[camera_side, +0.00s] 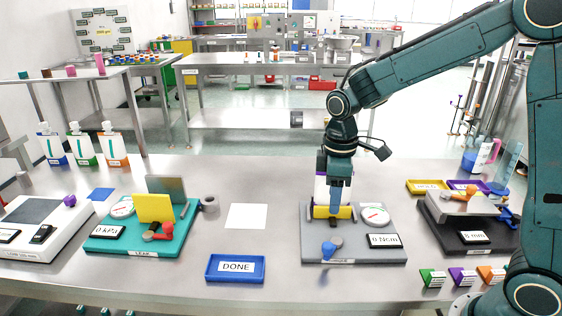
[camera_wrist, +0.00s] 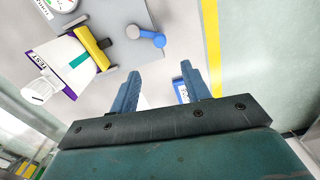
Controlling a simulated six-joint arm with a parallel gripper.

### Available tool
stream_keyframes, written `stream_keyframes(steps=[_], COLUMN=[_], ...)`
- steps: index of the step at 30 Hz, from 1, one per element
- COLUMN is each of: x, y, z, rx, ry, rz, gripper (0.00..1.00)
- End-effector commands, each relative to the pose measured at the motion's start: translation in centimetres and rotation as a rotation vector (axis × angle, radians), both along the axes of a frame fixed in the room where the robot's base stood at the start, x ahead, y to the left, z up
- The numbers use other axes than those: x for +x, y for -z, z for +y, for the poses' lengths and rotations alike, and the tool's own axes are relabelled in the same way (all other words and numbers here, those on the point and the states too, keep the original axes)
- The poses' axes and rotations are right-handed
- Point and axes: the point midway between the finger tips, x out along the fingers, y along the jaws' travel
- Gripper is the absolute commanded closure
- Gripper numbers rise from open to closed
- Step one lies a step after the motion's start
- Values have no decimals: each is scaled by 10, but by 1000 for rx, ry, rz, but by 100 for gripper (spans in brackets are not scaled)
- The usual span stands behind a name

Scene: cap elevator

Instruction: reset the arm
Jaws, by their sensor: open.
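My gripper (camera_side: 338,208) points down in the side view, at the grey torque station (camera_side: 365,250) on the bench. Its two blue fingers (camera_wrist: 160,85) stand apart with nothing gripped between them in the wrist view. A white pouch with purple edges and a white cap (camera_wrist: 72,65) stands at the station's yellow clamp (camera_wrist: 95,48). In the side view the arm partly hides this pouch (camera_side: 320,187). The fingers are beside the pouch and clamp in the wrist view. The blue lever (camera_wrist: 148,37) of the station is near the fingertips.
A blue DONE tray (camera_side: 235,268) lies at the front edge, left of the station. A teal leak station (camera_side: 128,240) and a white scale (camera_side: 45,228) stand further left. A dark station (camera_side: 470,225) stands at right. The bench around the white sheet (camera_side: 246,216) is clear.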

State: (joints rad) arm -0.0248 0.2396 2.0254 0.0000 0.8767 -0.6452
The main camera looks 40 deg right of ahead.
Motion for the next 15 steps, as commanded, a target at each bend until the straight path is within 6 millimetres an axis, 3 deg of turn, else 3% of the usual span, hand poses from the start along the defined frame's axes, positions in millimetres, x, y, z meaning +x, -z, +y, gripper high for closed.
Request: stream_keyframes(steps=[8, 15], x=[-6, -30], y=[-10, -41], z=[-1, -2], rx=[0, 7], ry=[26, 115], rz=[-21, -90], gripper=[53, 53])
